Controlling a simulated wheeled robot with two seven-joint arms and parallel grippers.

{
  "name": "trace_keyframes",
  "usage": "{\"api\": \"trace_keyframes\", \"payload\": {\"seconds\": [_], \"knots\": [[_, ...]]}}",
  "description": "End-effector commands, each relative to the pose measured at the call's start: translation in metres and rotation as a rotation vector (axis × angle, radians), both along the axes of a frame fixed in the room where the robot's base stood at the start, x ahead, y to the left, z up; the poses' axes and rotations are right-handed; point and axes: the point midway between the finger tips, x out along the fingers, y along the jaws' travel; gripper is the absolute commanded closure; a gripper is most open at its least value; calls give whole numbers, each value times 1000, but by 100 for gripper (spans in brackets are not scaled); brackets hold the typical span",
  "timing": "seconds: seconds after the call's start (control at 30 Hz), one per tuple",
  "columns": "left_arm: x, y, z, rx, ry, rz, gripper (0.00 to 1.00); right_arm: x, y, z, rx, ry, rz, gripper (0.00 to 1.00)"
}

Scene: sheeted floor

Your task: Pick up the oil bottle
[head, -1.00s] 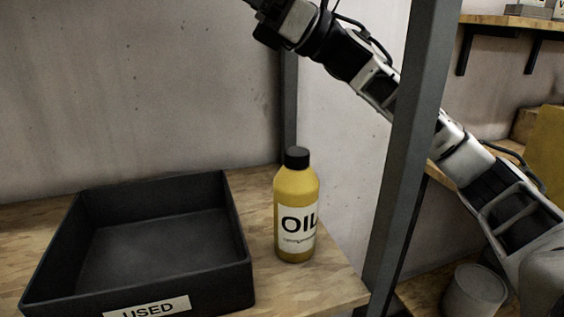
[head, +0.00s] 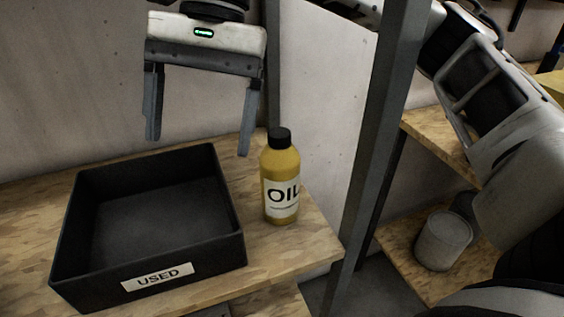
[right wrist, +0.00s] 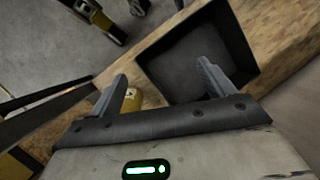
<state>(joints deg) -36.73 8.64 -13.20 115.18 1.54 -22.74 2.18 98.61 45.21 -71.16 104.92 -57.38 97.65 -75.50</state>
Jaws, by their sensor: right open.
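The oil bottle (head: 281,178) is yellow with a black cap and a white "OIL" label. It stands upright on the wooden shelf, right of the black bin, in the head view. My right gripper (head: 199,146) is open and empty, pointing down above the back of the bin, up and left of the bottle. In the right wrist view the bottle (right wrist: 132,100) shows partly behind the left finger, with the rest hidden by the gripper body. My left gripper is not in view.
The black bin labelled "USED" (head: 158,276) stands on the wooden shelf (head: 285,258), close left of the bottle. A dark metal post (head: 371,140) rises at the shelf's right corner. A grey container (head: 442,241) stands on a lower shelf at right.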

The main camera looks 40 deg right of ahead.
Motion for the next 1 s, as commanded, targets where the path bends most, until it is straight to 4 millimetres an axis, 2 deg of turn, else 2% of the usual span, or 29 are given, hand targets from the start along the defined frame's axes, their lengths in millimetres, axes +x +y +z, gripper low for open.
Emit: {"api": "trace_keyframes", "payload": {"seconds": [0.03, 0.2, 0.3, 0.37, 0.47, 0.8, 1.0], "knots": [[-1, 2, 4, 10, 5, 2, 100, 4, -17, 17, -59, -48, 0, 19], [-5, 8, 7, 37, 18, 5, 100, 10, -67, 54, -240, -151, 5, 19], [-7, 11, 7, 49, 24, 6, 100, 9, -90, 71, -319, -184, 2, 19], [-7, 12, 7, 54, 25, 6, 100, 9, -98, 76, -347, -193, 0, 19], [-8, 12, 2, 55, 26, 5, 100, 8, -104, 68, -368, -196, 1, 19], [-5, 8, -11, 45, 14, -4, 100, 7, -103, -4, -365, -193, 3, 19], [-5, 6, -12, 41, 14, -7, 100, 8, -103, -26, -365, -198, 2, 19]]}}
